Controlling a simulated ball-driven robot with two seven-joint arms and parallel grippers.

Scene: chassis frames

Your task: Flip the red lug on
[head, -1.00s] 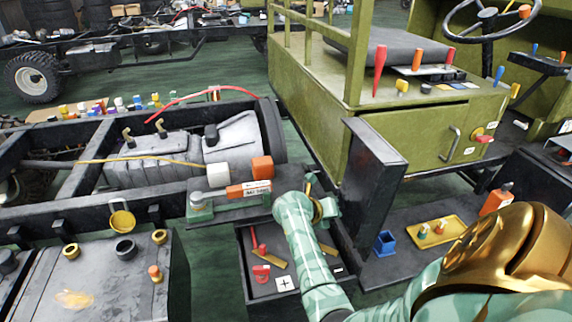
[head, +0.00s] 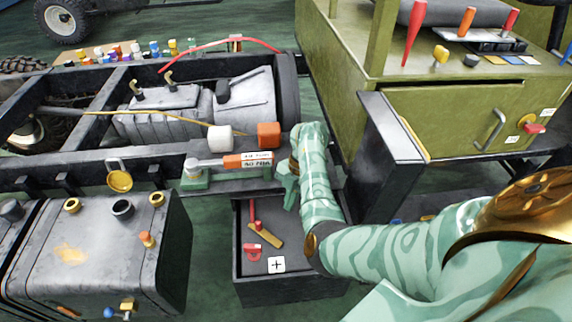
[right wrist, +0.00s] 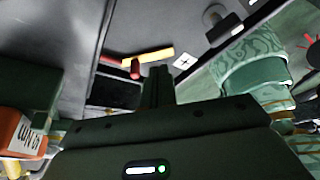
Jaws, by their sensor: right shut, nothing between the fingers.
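An open dark box (head: 290,290) with a white plus label (head: 277,264) sits below the frame rail. In it are a red lug with a red knob (head: 259,226) on a tan-yellow bar (head: 268,237), a thin upright red piece (head: 252,210) and a red clamp-like piece (head: 253,252). I cannot tell which parts are joined. My right gripper (head: 290,198) points down over the box's back right, shut and empty, right of the red parts. In the right wrist view the red knob (right wrist: 135,69) and yellow bar (right wrist: 150,56) lie beyond the gripper (right wrist: 157,72), apart from it. My left gripper is out of view.
A grey bar with an orange labelled end (head: 248,160) lies along the rail above the box, near my wrist. A dark upright panel (head: 390,140) stands close right of my forearm. A grey tank (head: 100,245) stands left, with a gap of green floor.

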